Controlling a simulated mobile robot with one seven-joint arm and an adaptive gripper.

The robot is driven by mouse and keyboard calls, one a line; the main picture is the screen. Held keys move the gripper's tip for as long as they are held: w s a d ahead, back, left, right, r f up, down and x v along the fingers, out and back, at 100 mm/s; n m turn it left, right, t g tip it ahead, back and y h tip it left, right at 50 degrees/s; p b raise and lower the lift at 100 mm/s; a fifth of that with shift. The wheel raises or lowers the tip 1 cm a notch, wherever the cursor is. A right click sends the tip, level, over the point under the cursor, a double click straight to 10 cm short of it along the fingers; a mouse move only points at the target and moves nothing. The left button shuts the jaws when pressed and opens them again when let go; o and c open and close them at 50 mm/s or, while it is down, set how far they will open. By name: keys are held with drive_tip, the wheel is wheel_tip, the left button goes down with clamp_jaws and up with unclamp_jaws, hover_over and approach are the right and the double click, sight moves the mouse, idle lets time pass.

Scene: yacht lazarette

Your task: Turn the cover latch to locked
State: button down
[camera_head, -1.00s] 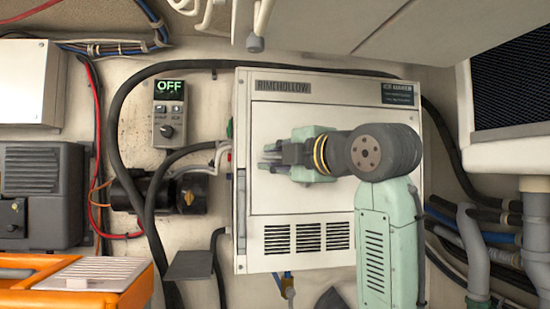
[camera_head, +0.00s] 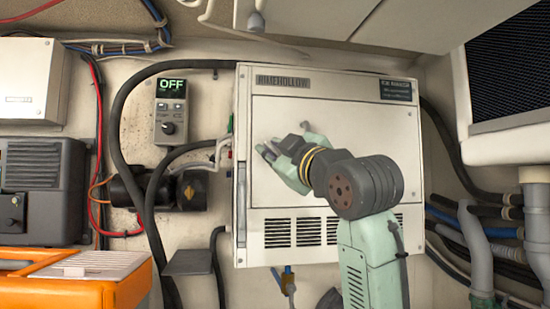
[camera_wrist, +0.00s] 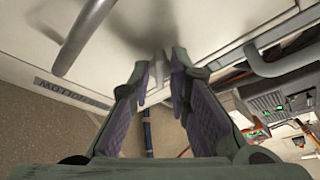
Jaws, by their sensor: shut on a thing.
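The cover (camera_head: 350,125) is the pale front panel of the white Rimehollow cabinet. My gripper (camera_head: 266,151) is at the left-middle of this cover, with its fingers tilted up and to the left. In the wrist view my gripper's fingertips (camera_wrist: 166,76) come close together against the pale panel, shut on the cover latch. The latch is hidden by the fingers, so its angle cannot be read. A grey bar (camera_wrist: 84,36) stands off the panel at the left of the wrist view, and another grey bar (camera_wrist: 290,58) at its right.
A control box (camera_head: 170,110) left of the cabinet shows OFF. Black hoses (camera_head: 120,130) run close beside the cabinet. A grey handle (camera_head: 241,200) is on its left edge. An orange case (camera_head: 75,290) is at lower left, and pipes (camera_head: 482,240) are at right.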

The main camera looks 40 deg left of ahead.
drive_tip(key=m+t, duration=0.1)
drive_tip(key=m, duration=0.2)
drive_tip(key=m+t+b, duration=0.1)
drive_tip(key=m, duration=0.2)
drive_tip(key=shift+s+a+f+t, duration=0.15)
drive_tip(key=shift+t, duration=0.25)
drive_tip(key=m+t+h, duration=0.1)
drive_tip(key=m, duration=0.2)
drive_tip(key=m+t+h+b, duration=0.1)
drive_tip(key=m+t, duration=0.1)
drive_tip(key=m, duration=0.1)
drive_tip(key=shift+m, duration=0.5)
drive_tip(key=c, duration=1.5)
unclamp_jaws()
drive_tip(key=s+d, duration=0.6)
drive_tip(key=d, duration=0.1)
drive_tip(key=s+d+f, duration=0.1)
drive_tip(key=s+d, duration=0.2)
drive_tip(key=d, duration=0.1)
drive_tip(key=shift+s+d, duration=0.1)
drive_tip(key=shift+s, duration=0.2)
